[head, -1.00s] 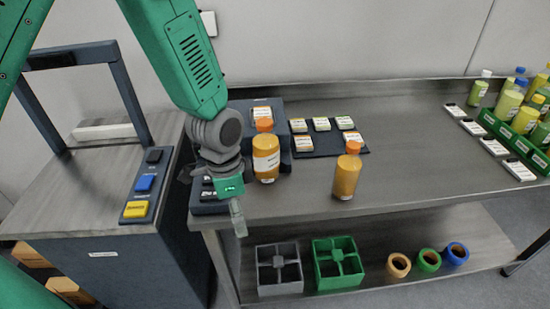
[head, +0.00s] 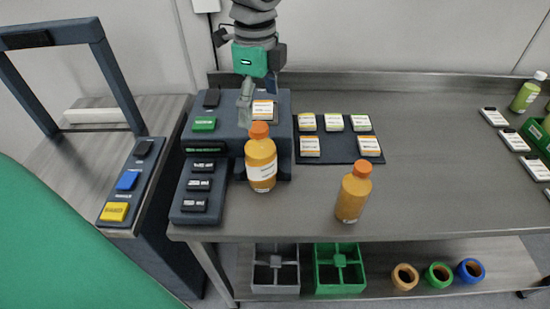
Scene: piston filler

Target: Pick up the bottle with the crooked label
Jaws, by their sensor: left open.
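An orange bottle (head: 262,180) with an orange cap stands upright in front of the dark machine block; its white label looks tilted. A second orange bottle (head: 352,198) with an orange cap stands upright to its right, near the table's front edge; only a sliver of label shows at its edge. My left gripper (head: 245,103) points down over the machine block, just behind and above the first bottle. It is open, empty and apart from both bottles. My right gripper is not in view.
The machine block (head: 284,128) bears a label card and, at left, a button panel (head: 196,190). A dark mat (head: 340,148) holds several label cards. A green crate (head: 538,138) and a green bottle (head: 525,95) are at far right. The table's middle right is clear.

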